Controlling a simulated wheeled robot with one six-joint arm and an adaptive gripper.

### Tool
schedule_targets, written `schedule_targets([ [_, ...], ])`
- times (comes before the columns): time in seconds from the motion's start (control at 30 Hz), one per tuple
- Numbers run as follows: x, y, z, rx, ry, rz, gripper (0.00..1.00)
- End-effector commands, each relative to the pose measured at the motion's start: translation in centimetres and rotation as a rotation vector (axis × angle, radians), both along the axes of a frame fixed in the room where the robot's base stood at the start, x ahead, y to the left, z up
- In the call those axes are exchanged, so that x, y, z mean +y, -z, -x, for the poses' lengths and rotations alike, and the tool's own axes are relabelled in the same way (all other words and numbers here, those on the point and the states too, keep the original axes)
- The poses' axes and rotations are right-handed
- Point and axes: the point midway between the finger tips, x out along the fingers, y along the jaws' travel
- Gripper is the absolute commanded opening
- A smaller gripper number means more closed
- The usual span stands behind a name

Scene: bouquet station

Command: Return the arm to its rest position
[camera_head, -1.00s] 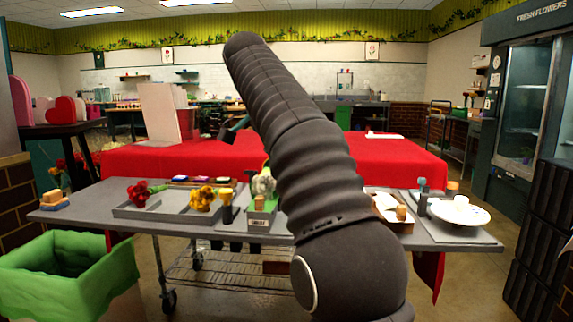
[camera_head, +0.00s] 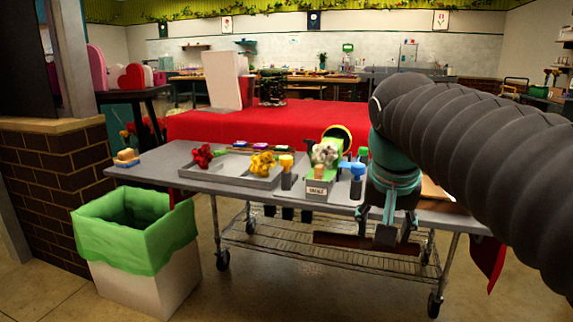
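My arm (camera_head: 480,150) reaches in from the right side of the head view, bends at a dark joint in the centre right, and turns downward. My gripper (camera_head: 385,238) hangs at its end with a teal band above it, in front of the near edge of the grey table (camera_head: 225,182). No object shows clearly in it. Its finger parts are dark and small, so I cannot tell whether they are apart or closed. The arm hides the right part of the table.
A green-lined bin (camera_head: 135,230) stands at the front left. A red-covered table (camera_head: 240,122) lies behind.

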Motion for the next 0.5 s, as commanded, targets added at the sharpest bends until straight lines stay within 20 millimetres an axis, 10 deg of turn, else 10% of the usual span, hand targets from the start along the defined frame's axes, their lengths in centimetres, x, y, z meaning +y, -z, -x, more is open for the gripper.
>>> schedule_targets([
  [0.5,0.3,15.2,11.8,-0.094,-0.319,0.020,0.57],
])
